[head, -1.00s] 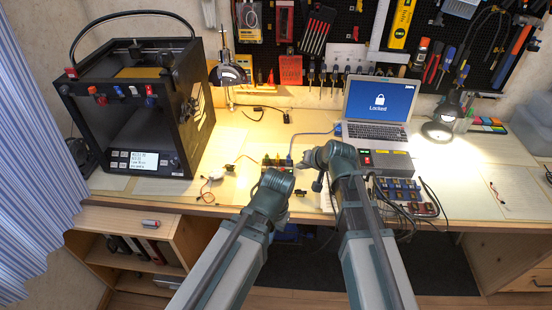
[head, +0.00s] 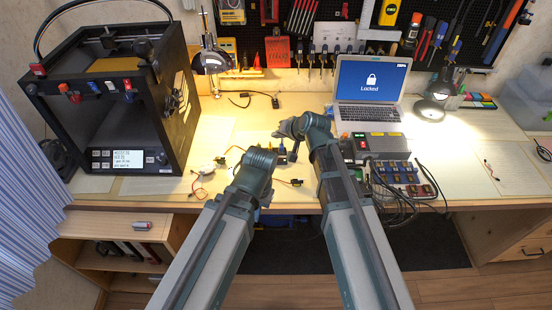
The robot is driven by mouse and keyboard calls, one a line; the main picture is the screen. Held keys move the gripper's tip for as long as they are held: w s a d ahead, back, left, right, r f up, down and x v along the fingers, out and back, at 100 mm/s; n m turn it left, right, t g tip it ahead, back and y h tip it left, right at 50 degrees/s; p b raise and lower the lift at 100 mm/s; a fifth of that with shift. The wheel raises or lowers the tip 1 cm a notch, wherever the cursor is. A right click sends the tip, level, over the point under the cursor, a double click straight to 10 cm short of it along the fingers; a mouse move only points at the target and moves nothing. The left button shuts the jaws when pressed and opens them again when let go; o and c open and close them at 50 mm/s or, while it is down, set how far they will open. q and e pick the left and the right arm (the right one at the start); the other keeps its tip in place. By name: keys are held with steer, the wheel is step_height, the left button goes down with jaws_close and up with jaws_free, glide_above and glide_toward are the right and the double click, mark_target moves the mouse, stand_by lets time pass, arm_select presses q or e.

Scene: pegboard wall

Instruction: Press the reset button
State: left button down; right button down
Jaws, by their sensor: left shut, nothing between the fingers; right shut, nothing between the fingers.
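I cannot tell for sure which control is the reset button. A grey box (head: 385,141) in front of the laptop has a small red lit control (head: 362,144) on its front left, close to my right arm. The black 3D printer (head: 110,100) at the left has small buttons beside its lit display (head: 122,158). My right gripper (head: 283,130) is shut and empty, pointing left above the middle of the bench. My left gripper (head: 266,199) is shut and empty near the bench's front edge, largely hidden by its own wrist.
A module strip (head: 405,175) with dark cables lies right of my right arm. Small electronic parts (head: 203,170) and wires lie left of my grippers. The bench's right side (head: 470,170) is mostly clear.

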steer(key=shift+f+b, duration=4.1)
steer(key=shift+f, duration=0.2)
steer(key=shift+f+b, duration=0.4)
steer(key=shift+f+b, duration=0.3)
steer(key=shift+b, duration=0.05)
steer(key=shift+r, duration=0.1)
steer(key=shift+r+p, duration=0.65)
steer(key=shift+p, duration=0.15)
step_height(320, 180, up, 5)
steer(key=p, duration=0.5)
